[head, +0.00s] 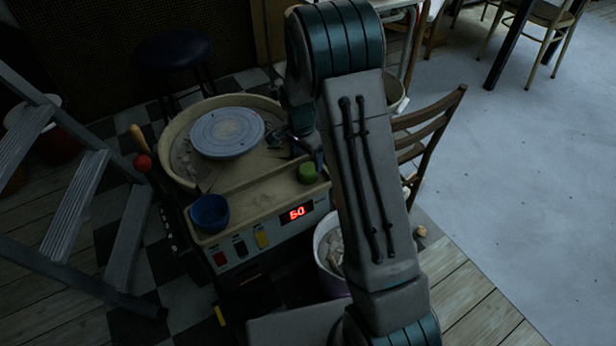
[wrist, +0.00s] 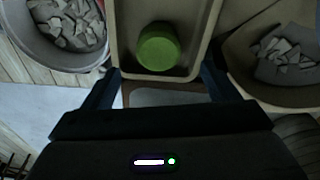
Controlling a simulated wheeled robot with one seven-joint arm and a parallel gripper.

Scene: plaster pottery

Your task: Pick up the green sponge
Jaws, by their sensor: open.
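The green sponge (head: 307,173) is a short round piece on the right side of the pottery wheel's tan top (head: 262,182). In the wrist view the sponge (wrist: 158,46) lies in a shallow tan tray area (wrist: 199,40) with raised rims. My gripper (head: 297,148) is just behind and above the sponge in the head view, partly hidden by my arm. In the wrist view my gripper (wrist: 161,72) has its fingers spread wide, with the sponge ahead of the gap and between their lines. Nothing is held, and no contact shows.
A blue bowl (head: 210,213) stands on the wheel's front left corner. The grey wheel disc (head: 227,132) is behind. A bucket of clay scraps (head: 330,247) stands to the right, also in the wrist view (wrist: 66,62). A wooden chair (head: 432,130) and a ladder (head: 75,190) flank the wheel.

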